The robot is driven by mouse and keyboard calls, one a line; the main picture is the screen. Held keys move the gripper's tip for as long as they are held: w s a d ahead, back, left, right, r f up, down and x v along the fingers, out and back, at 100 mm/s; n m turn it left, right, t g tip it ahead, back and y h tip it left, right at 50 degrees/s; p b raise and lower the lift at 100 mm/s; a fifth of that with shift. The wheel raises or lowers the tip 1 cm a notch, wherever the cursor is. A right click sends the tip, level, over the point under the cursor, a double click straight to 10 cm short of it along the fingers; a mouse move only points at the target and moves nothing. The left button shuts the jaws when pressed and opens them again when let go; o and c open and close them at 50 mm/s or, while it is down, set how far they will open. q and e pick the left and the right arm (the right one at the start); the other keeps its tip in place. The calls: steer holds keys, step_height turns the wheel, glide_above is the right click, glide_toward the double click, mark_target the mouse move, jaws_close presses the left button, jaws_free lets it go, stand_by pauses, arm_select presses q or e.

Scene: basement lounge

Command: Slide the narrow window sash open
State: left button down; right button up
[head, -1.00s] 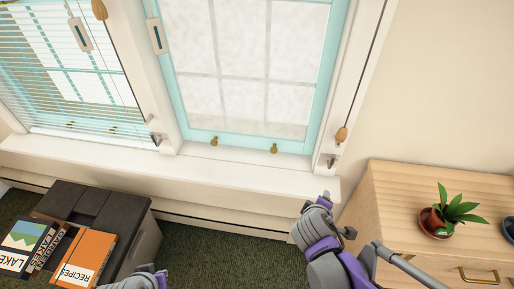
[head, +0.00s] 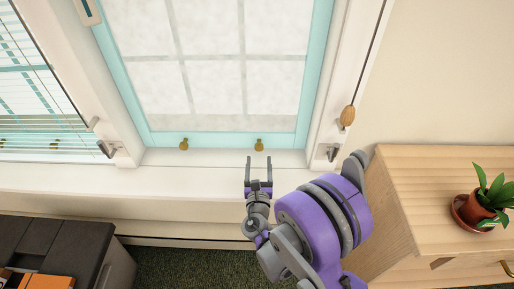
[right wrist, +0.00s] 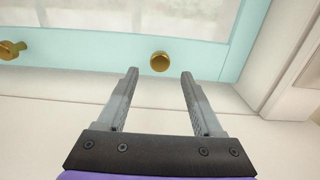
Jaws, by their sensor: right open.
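The narrow window sash (head: 222,139) has a light blue frame with frosted panes and stands above the white sill in the head view. Two small brass knobs sit on its bottom rail, a left knob (head: 184,144) and a right knob (head: 259,144). My right gripper (head: 259,160) is open and empty, just below the right knob. In the right wrist view the right knob (right wrist: 160,61) shows beyond and between the two fingertips, apart from them. The left knob (right wrist: 12,50) is at the left edge there. My left gripper is not in view.
The white sill (head: 60,178) runs under the window. A wooden cabinet (head: 430,170) with a potted plant (head: 487,203) stands at the right. A dark box (head: 55,240) with books is at the lower left. A blind cord with a wooden pull (head: 347,116) hangs right of the sash.

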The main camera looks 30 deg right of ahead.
mark_target(259, 150)
steer(key=x, duration=0.7)
steer(key=shift+d, duration=0.1)
jaws_close()
stand_by(1.2)
